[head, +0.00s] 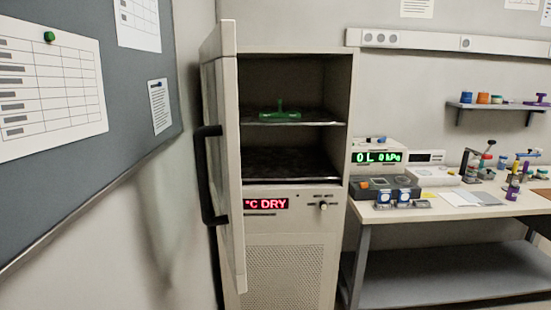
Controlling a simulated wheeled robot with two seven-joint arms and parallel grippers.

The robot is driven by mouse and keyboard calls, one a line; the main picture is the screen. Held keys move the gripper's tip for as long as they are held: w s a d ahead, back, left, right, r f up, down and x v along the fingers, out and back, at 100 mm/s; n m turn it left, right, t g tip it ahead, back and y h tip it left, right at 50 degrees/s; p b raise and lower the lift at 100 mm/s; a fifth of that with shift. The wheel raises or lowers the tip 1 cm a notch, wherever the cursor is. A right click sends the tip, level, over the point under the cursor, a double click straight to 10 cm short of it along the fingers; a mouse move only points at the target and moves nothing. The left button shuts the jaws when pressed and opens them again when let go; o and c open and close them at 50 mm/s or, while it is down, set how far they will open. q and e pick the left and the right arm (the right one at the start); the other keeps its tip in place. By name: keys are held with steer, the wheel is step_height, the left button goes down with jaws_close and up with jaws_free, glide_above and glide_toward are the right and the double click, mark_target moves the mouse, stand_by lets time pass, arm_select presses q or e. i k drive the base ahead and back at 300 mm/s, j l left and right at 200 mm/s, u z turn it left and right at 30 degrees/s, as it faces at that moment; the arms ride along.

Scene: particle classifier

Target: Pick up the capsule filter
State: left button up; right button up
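I cannot tell for sure which thing is the capsule filter. A green object (280,115) with a flat base and an upright stem sits on the upper shelf (300,123) of the open oven cabinet (344,95). Two small blue-and-white round items (383,198) (404,196) stand at the front left of the bench (465,207), before a dark grey box (365,191). Several small coloured parts are at the bench's right, too small to make out. Neither of my grippers is in view.
The cabinet door (225,170) with its black handle (207,170) stands open toward me on the left. The lower oven shelf (290,166) looks empty. A wall shelf (500,106) holds small coloured items. The bench's lower shelf (450,270) is bare.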

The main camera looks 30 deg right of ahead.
mark_target(512, 192)
steer(key=z, duration=2.6)
steer(key=i, duration=0.1)
